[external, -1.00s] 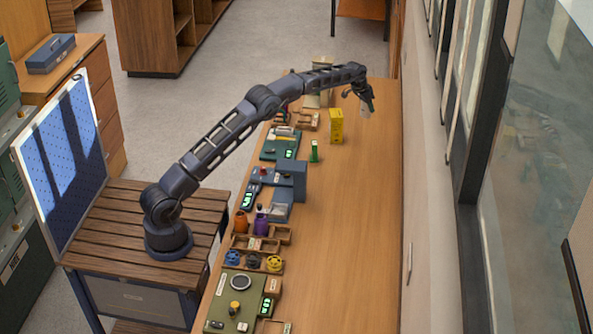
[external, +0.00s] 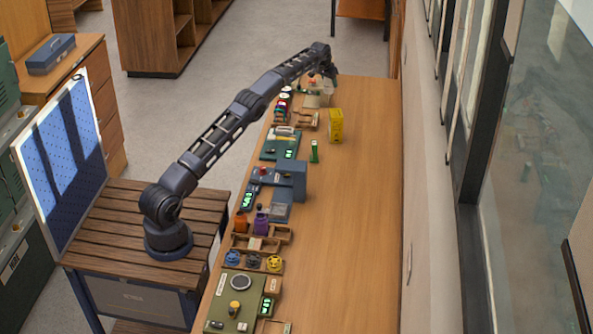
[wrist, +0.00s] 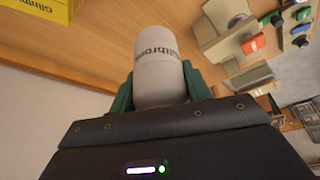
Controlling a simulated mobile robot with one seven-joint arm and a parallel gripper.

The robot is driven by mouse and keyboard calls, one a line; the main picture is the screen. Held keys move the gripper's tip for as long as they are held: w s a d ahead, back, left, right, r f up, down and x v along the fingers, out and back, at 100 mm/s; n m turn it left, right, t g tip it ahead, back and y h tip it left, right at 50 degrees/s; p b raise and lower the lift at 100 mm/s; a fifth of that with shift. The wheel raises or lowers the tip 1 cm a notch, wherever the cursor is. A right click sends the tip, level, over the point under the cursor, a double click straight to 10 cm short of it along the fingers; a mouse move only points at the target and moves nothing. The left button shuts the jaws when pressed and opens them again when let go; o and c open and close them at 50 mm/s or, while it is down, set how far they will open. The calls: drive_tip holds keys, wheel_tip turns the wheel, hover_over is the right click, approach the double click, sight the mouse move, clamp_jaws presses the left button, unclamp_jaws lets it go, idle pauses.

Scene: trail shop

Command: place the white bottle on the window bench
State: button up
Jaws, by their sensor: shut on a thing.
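The white bottle (wrist: 158,72), with dark lettering on its side, is held between the green fingertips of my gripper (wrist: 160,88) in the wrist view. The gripper is shut on it. In the external view my gripper (external: 328,78) is over the far end of the long wooden window bench (external: 350,220). The bottle is small and hard to make out there against a pale item. The bench top also shows behind the bottle in the wrist view (wrist: 110,38). I cannot tell how high the bottle is above it.
A yellow box (external: 336,126) stands near the far end, with a small green item (external: 314,151) closer. A pale beige device (wrist: 232,32) is right of the bottle in the wrist view. Trays and devices line the bench's left side; its right side is mostly clear.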

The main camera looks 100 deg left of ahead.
wheel_tip(320, 180, down, 18)
drive_tip(key=shift+r, duration=0.2)
idle(0.4)
drive_tip(key=shift+f, duration=0.15)
drive_tip(key=o, duration=1.1)
drive_tip(key=v, duration=1.2)
drive_tip(key=shift+d, duration=0.15)
